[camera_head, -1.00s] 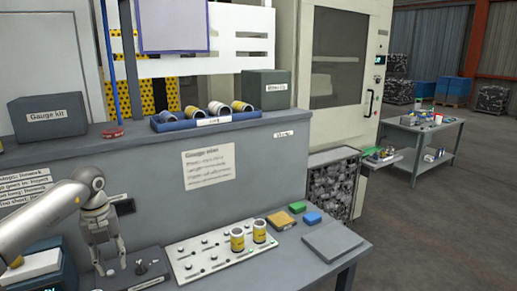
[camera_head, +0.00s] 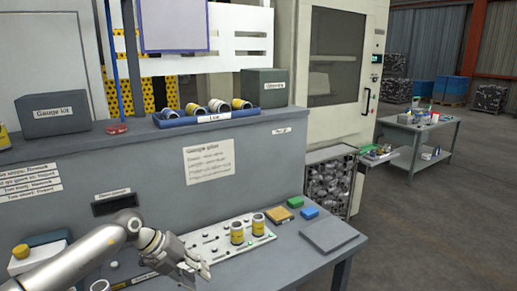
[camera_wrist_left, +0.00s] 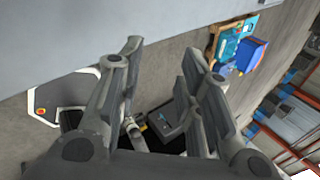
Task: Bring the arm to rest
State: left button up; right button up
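My left arm comes in from the lower left of the head view. My left gripper (camera_head: 203,272) is low over the front-left part of the bench, beside the white peg board (camera_head: 212,248), and points right. In the left wrist view my left gripper (camera_wrist_left: 162,50) shows two fingers spread apart with nothing between them. Two yellow-banded cylinders (camera_head: 237,233) and (camera_head: 258,224) stand upright on the board, to the right of the gripper and apart from it. My right gripper is in no view.
A blue tray (camera_head: 190,122) with several cylinders sits on the ledge behind. A grey plate (camera_head: 328,235), a green block (camera_head: 295,202) and a blue block (camera_head: 309,213) lie at the bench's right. A wire bin of parts (camera_head: 330,180) stands beyond.

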pick_arm(q)
jog(key=s+d+r+t+h, duration=0.15)
jog(key=d+h, duration=0.35)
jog(key=d, duration=0.8)
jog(key=s+d+r+n+t+h, duration=0.3)
jog(key=d+r+n+t+h, duration=0.25)
jog(key=r, duration=0.25)
jog(key=a+f+n+t+y, duration=0.2)
jog(key=a+n+t+y, duration=0.8)
jog(key=n, duration=0.6)
jog(key=s+a+f+n+g+y, duration=0.5)
jog(key=s+a+f+n+y, duration=0.2)
jog(key=a+f, duration=0.3)
jog(key=s+a+f+n+g, duration=0.1)
jog(key=s+f+g, duration=0.45)
jog(key=s, duration=0.65)
jog(key=s+a+f+n+g, duration=0.15)
jog(key=s+f+g, duration=0.4)
jog(key=s, duration=0.65)
notch_tip(320, 180, down, 28)
jog(key=s+f, duration=0.1)
jog(key=s, duration=0.1)
jog(key=s+a+f+g, duration=0.2)
jog(key=s+a+f, duration=0.1)
jog(key=s+f, duration=1.1)
jog(key=shift+s+m, duration=0.3)
jog(key=shift+s, duration=0.7)
